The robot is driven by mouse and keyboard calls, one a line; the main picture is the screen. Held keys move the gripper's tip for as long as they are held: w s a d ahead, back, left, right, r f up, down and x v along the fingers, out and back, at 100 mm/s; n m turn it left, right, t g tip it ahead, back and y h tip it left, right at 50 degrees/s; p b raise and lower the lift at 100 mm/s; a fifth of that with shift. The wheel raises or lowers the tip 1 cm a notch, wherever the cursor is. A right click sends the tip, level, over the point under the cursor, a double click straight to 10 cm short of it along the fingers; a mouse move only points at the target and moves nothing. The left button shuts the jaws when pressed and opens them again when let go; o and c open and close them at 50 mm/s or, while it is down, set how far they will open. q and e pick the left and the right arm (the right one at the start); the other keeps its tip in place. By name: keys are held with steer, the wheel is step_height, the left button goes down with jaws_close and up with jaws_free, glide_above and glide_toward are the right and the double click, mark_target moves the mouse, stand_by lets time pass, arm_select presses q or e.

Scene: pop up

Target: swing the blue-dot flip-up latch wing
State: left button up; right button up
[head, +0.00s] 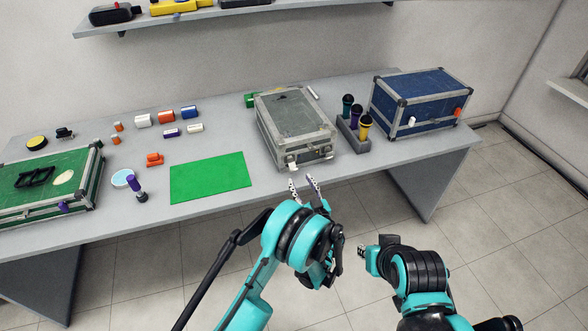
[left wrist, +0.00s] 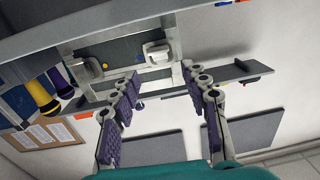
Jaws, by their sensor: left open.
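A grey hard case (head: 296,115) stands on the table with two latches on its front face. The left latch wing (head: 292,166) is whitish; the right latch (head: 328,154) is greyer. In the left wrist view, which is turned around, the whitish wing (left wrist: 157,53) is at right, with a small blue dot (left wrist: 138,57) beside it. The grey latch (left wrist: 88,70) is at left near a small yellow dot. My left gripper (head: 300,181) is open and empty, just in front of the whitish wing; its fingers (left wrist: 158,77) point at it. My right gripper (head: 362,251) is low, away from the case, its jaws unclear.
A microphone holder (head: 353,135) and a blue case (head: 420,100) stand right of the grey case. A green mat (head: 210,178) lies to its left, with several small blocks behind. A green case (head: 50,185) is at far left. The floor before the table is clear.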

mark_target(292, 166)
arm_select(q)
steer(key=b+x, duration=0.2)
steer(key=x, duration=0.4)
steer(key=shift+w+a+f, duration=0.15)
steer(key=shift+w, duration=0.25)
steer(key=shift+w+a, duration=0.1)
steer(key=shift+w, duration=0.3)
jaws_close()
